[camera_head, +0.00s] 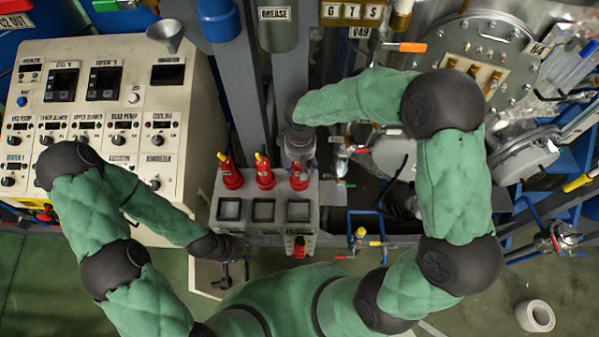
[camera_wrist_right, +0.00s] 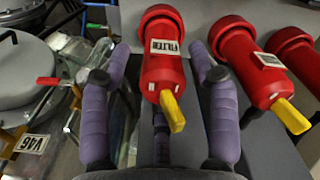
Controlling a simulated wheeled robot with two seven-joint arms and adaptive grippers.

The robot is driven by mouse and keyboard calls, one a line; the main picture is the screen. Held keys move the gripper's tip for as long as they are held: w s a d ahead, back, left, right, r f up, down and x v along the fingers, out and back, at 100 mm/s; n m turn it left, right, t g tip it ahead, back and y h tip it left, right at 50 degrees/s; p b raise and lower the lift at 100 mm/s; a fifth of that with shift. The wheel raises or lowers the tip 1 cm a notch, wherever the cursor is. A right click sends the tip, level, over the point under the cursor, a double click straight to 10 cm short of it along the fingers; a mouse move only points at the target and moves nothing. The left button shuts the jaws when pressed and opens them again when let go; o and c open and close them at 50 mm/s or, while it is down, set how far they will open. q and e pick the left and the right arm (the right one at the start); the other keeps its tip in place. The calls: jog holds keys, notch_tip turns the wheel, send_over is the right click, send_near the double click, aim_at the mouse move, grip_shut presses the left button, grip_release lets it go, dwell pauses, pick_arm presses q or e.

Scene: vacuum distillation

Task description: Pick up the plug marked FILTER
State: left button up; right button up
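The red plug with a white FILTER label (camera_wrist_right: 163,62) stands in the right wrist view, with a yellow tip pointing toward the camera. In the head view it is the rightmost red plug (camera_head: 299,181) in the row, partly hidden under my right gripper (camera_head: 298,150). In the right wrist view my right gripper (camera_wrist_right: 159,60) is open, with one purple finger on each side of the FILTER plug and visible gaps to it. My left gripper (camera_head: 230,278) is low in the head view, left of the grey plug stand; its fingers are too small and dark to read.
Two more red plugs (camera_head: 264,172) (camera_head: 231,172) stand beside it on the grey stand (camera_head: 264,234), which has square openings in front. A control console (camera_head: 95,120) is at left. Metal posts rise behind the plugs. A round steel vessel (camera_head: 470,65) is at right.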

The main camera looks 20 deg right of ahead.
grip_shut()
jog(key=shift+w+r, duration=0.1)
